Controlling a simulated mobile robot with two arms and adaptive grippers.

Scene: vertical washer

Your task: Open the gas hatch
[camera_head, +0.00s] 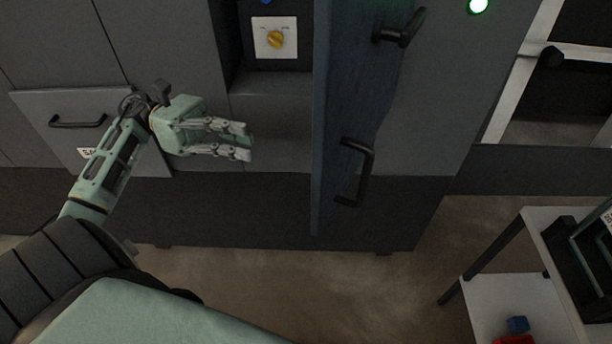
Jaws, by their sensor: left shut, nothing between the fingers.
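My left gripper (249,148) is in front of the grey machine, shut and empty. A light grey hatch panel (130,112) with a black bar handle (78,120) and a partly hidden label (88,153) is behind and left of the gripper. My left arm covers its right part, so I cannot read the whole label. A tall dark blue door (350,110) with a black handle (356,172) stands out from the machine, right of the gripper and apart from it. I cannot tell for certain which panel is the gas hatch. My right gripper is out of view.
A yellow knob (276,39) on a white plate sits in a recess above the gripper. A black lever (400,28) and a green light (478,6) are at upper right. A shelf cart (515,300) stands at lower right. Bare floor (300,285) lies in front.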

